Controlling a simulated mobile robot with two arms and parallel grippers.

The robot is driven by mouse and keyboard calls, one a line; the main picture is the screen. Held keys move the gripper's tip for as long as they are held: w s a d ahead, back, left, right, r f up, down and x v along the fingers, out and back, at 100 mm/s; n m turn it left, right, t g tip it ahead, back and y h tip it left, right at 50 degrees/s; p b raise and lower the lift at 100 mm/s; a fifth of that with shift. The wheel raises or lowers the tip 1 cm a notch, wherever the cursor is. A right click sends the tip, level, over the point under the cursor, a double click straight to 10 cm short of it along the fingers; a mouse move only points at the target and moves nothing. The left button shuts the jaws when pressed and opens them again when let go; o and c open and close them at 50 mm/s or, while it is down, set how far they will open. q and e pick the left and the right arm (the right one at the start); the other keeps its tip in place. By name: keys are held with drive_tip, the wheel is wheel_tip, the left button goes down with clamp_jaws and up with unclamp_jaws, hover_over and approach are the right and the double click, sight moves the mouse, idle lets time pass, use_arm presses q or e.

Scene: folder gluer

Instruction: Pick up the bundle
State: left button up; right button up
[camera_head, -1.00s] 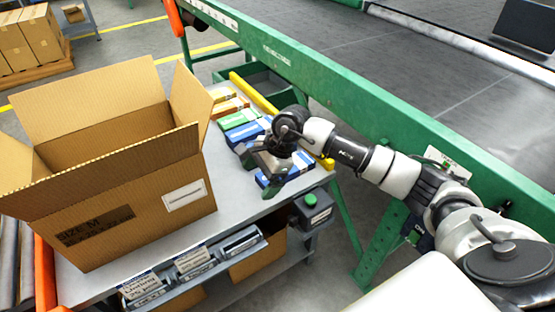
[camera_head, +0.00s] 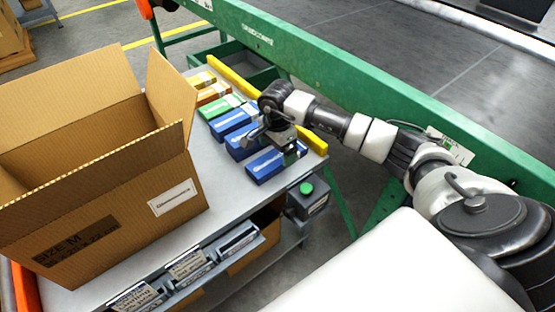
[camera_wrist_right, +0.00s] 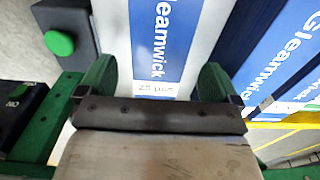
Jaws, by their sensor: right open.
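A row of carton bundles lies on the grey table, with a blue bundle (camera_head: 264,167) at the near end. My right gripper (camera_head: 291,150) is open above the right part of this near blue bundle. In the right wrist view, my right gripper (camera_wrist_right: 156,86) has its two green fingers apart, with a blue and white bundle (camera_wrist_right: 153,40) labelled Gleamwick between them in the picture. I cannot tell whether the fingers touch it. Another blue bundle (camera_wrist_right: 275,50) lies to the right in that view. My left gripper is not in view.
A large open cardboard box (camera_head: 120,205) stands on the table (camera_head: 222,205) left of the row. A green conveyor frame (camera_head: 330,65) runs behind. A yellow bar (camera_head: 233,84) edges the table. A control box with a green button (camera_head: 307,189) is at the table's near right corner.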

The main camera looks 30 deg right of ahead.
sight(278, 156)
wheel_tip(278, 156, down, 4)
drive_tip(key=shift+r, duration=0.25)
drive_tip(key=c, duration=0.9)
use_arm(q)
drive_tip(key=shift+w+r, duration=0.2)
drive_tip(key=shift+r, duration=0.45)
use_arm(e)
drive_tip(key=shift+r, duration=0.1)
drive_tip(key=shift+c, duration=0.9)
